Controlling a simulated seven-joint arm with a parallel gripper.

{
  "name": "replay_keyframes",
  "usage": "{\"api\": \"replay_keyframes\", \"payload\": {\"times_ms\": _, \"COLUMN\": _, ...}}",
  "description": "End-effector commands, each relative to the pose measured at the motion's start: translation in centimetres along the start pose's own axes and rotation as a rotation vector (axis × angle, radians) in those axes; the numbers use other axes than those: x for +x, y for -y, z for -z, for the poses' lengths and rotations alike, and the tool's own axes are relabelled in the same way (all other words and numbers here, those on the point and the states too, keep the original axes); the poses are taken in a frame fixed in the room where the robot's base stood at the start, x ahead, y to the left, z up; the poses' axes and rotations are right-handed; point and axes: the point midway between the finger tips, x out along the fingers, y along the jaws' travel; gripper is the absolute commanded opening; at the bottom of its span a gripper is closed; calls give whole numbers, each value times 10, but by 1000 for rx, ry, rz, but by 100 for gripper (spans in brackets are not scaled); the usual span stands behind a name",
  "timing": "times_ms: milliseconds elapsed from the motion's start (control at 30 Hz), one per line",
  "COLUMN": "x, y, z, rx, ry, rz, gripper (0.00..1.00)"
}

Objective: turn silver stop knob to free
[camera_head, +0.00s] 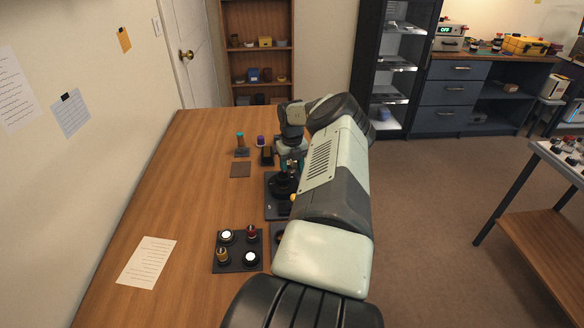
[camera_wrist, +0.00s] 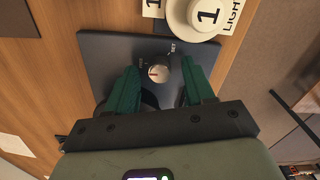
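The silver stop knob (camera_wrist: 158,73) sits on a dark panel (camera_wrist: 100,48) in the wrist view. It has a small mark on its face. My gripper (camera_wrist: 159,68) is open, with one green finger on each side of the knob and a visible gap on both sides. In the head view, my gripper (camera_head: 287,164) is over the dark panel (camera_head: 271,209) on the table, and my arm hides part of that panel. The knob cannot be made out there.
A round white part (camera_wrist: 207,14) marked 1, with the word LIGHT beside it, lies close to the panel. In the head view, a dark board (camera_head: 240,249) with several round knobs stands nearer.

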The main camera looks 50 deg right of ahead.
Motion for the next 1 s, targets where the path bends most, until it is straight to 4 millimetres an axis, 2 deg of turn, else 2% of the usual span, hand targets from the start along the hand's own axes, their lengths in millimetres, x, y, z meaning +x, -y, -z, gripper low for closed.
{"api": "replay_keyframes", "payload": {"times_ms": 267, "x": -4, "y": 0, "z": 0, "rx": 0, "ry": 1, "rz": 0, "gripper": 53}}
{"api": "replay_keyframes", "payload": {"times_ms": 367, "x": -16, "y": 0, "z": -1, "rx": 0, "ry": 2, "rz": 1, "gripper": 53}}
{"api": "replay_keyframes", "payload": {"times_ms": 700, "x": -83, "y": 0, "z": 0, "rx": 1, "ry": 2, "rz": 1, "gripper": 53}}
{"api": "replay_keyframes", "payload": {"times_ms": 833, "x": -100, "y": 0, "z": 0, "rx": 0, "ry": 1, "rz": 1, "gripper": 53}}
{"api": "replay_keyframes", "payload": {"times_ms": 1000, "x": -108, "y": 0, "z": 0, "rx": 0, "ry": 0, "rz": 0, "gripper": 53}}
